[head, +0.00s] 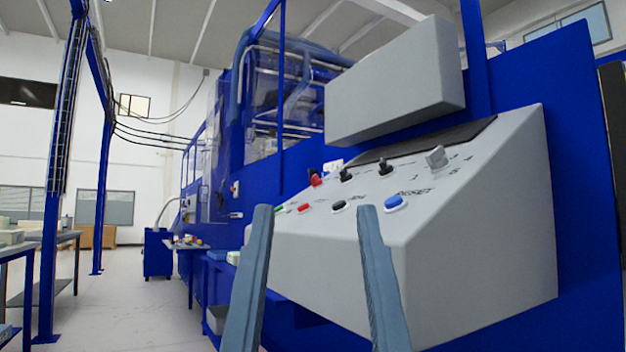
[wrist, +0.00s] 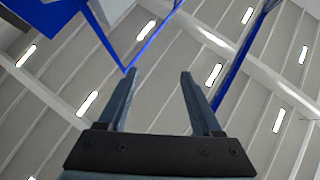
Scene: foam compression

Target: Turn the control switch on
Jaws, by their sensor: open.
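The grey control panel (head: 475,240) with a sloped top stands in the middle right of the head view. Its slope carries a grey rotary switch (head: 437,157) with number marks, two black switches (head: 382,166) (head: 346,174), a red switch (head: 316,180), and red (head: 304,208), black (head: 338,206) and blue (head: 396,202) buttons. Which one is the control switch I cannot tell from the labels. My gripper (head: 315,212) is open and empty, its two fingers in front of the panel's left part, apart from the controls. In the wrist view my gripper (wrist: 158,75) points up at the ceiling.
A grey box (head: 395,85) overhangs the panel's back. The large blue machine (head: 225,150) rises behind. A blue post (head: 52,200) and tables (head: 60,240) stand at the left. The floor (head: 130,310) between them and the machine is clear.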

